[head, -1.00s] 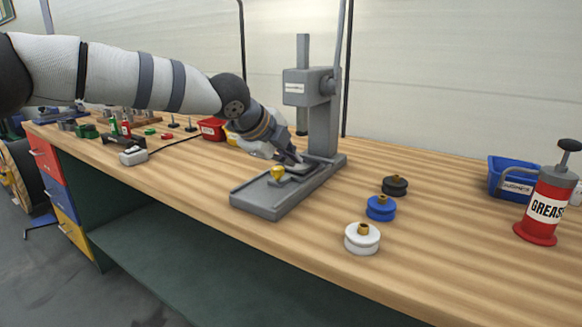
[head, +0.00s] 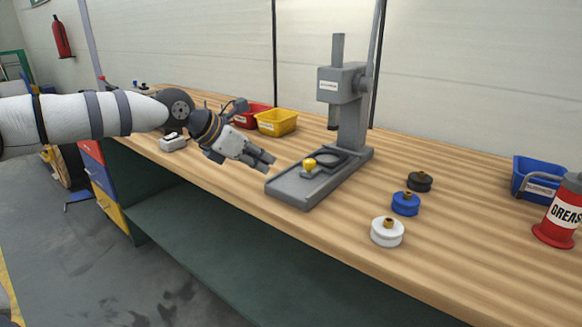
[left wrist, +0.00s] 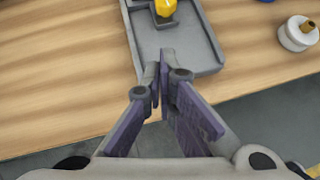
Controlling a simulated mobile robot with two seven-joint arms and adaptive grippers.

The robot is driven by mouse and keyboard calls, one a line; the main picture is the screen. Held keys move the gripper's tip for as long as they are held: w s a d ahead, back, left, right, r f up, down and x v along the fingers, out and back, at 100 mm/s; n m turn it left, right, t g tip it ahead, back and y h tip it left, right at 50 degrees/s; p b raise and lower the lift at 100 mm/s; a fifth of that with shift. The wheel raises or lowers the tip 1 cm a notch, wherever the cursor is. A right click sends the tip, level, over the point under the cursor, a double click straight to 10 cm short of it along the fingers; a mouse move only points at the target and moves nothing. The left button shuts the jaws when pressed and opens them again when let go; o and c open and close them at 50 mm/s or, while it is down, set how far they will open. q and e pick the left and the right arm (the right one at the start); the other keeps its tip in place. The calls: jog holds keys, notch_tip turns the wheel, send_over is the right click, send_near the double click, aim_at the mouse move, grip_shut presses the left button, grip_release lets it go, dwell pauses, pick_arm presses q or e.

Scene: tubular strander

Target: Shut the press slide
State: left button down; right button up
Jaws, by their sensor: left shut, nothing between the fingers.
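The grey press (head: 350,112) stands on the bench, its ram above a long flat base (head: 292,190). The slide (head: 330,158), a dark plate with a ring-shaped seat, lies on the base. Its yellow knob (head: 309,164) points toward the base's front end. The base also shows in the left wrist view (left wrist: 190,45), with the yellow knob (left wrist: 165,7) at the top. My left gripper (head: 272,161) is shut and empty, left of the base and apart from the knob, near the bench's front edge. My right gripper is out of view.
White (head: 387,232), blue (head: 405,204) and black (head: 419,181) round pieces stand right of the press. A blue bin (head: 538,180) and a red grease can (head: 562,212) are farther right. Yellow (head: 277,122) and red bins stand behind my gripper.

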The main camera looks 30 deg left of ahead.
aim_at(297, 176)
pick_arm(q)
jog(key=x, duration=0.2)
jog(key=b+x, duration=0.1)
jog(key=x, duration=0.1)
jog(key=f+x, duration=0.1)
jog(key=x, duration=0.2)
jog(key=shift+s+a+b, duration=0.15)
jog(key=shift+s+b, duration=0.25)
jog(key=w, duration=0.2)
jog(key=w+d+r, duration=0.1)
jog(key=shift+b, duration=0.3)
jog(key=shift+w+d+r, duration=0.1)
jog(key=shift+w+r, duration=0.05)
jog(key=shift+r, duration=0.1)
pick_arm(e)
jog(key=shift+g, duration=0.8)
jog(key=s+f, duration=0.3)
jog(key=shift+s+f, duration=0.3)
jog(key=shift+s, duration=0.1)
pick_arm(q)
jog(key=w, duration=0.1)
jog(key=w+b, duration=0.1)
jog(key=w, duration=0.1)
jog(key=shift+f, duration=0.25)
jog(key=shift+r, duration=0.35)
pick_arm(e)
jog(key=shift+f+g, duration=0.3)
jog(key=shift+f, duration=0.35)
